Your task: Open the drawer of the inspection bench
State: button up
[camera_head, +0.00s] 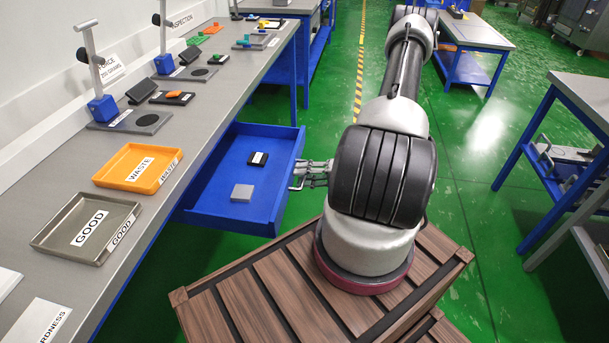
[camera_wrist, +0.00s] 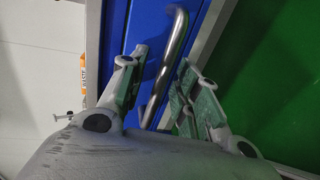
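The inspection bench (camera_head: 62,158) runs along the left in the head view. Its blue drawer (camera_head: 231,215) stands pulled well out from under the bench top, with its inside showing. My gripper (camera_head: 300,174) is at the drawer's front panel, on its outer side. In the wrist view, the drawer's curved metal handle (camera_wrist: 178,40) runs between the two fingers of my gripper (camera_wrist: 163,75). The fingers stand apart, with visible gaps to the handle, so the gripper looks open around it.
A grey block (camera_head: 242,193) and a small black item (camera_head: 258,158) lie in the drawer. An orange WASTE tray (camera_head: 139,167) and a grey GOOD tray (camera_head: 87,229) stand on the bench. Another table (camera_head: 585,95) is at the right.

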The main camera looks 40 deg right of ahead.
jog(key=v, duration=1.2)
jog(key=s+a+r+m+g+h, duration=0.2)
jog(key=a+r+m+h, duration=0.1)
jog(key=r+m, duration=0.6)
jog(key=s+a+r+m+g+h, duration=0.2)
jog(key=a+r+m+h, duration=0.2)
jog(key=r+m, duration=0.5)
jog(key=s+a+r+m+g+h, duration=0.2)
jog(key=r+m, duration=0.7)
jog(key=r, duration=1)
jog(key=a+h, duration=0.2)
jog(key=a, duration=0.1)
jog(key=shift+s+a+r+g, duration=0.2)
jog(key=shift+s+a+g, duration=0.1)
jog(key=shift+s+a, duration=0.05)
